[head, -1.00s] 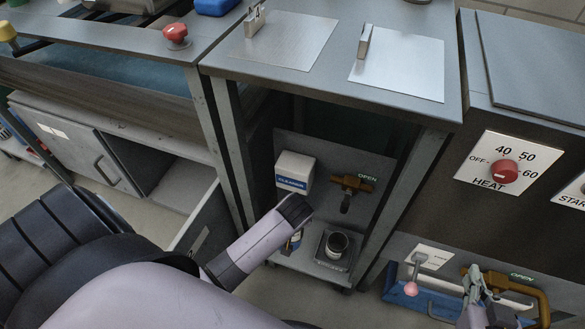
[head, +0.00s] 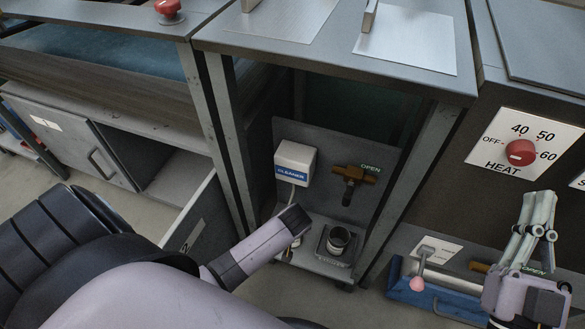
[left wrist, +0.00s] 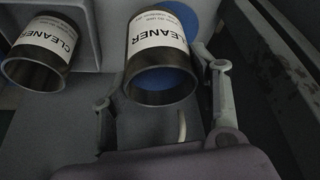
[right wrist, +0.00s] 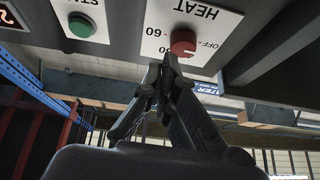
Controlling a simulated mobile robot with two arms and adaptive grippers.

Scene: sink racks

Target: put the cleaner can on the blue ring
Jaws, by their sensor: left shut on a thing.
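A dark metal cleaner can (left wrist: 158,45) with a white CLEANER label stands between the fingers of my left gripper (left wrist: 161,90) in the left wrist view. The gripper is shut on it. A blue round patch (left wrist: 184,18), likely the blue ring, shows partly behind the can's base; I cannot tell whether they touch. A second cleaner can (left wrist: 38,50) stands to the left, and shows in the head view (head: 340,239) on a square pad. My left fingers are hidden by my arm in the head view. My right gripper (head: 536,207) points up, looks shut and empty below the HEAT dial.
A white CLEANER dispenser box (head: 296,163) and an orange-brown valve (head: 352,178) marked OPEN are on the panel behind the shelf. Table legs flank the niche. A red HEAT knob (head: 520,152) and a pink-tipped lever (head: 418,280) are near my right gripper.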

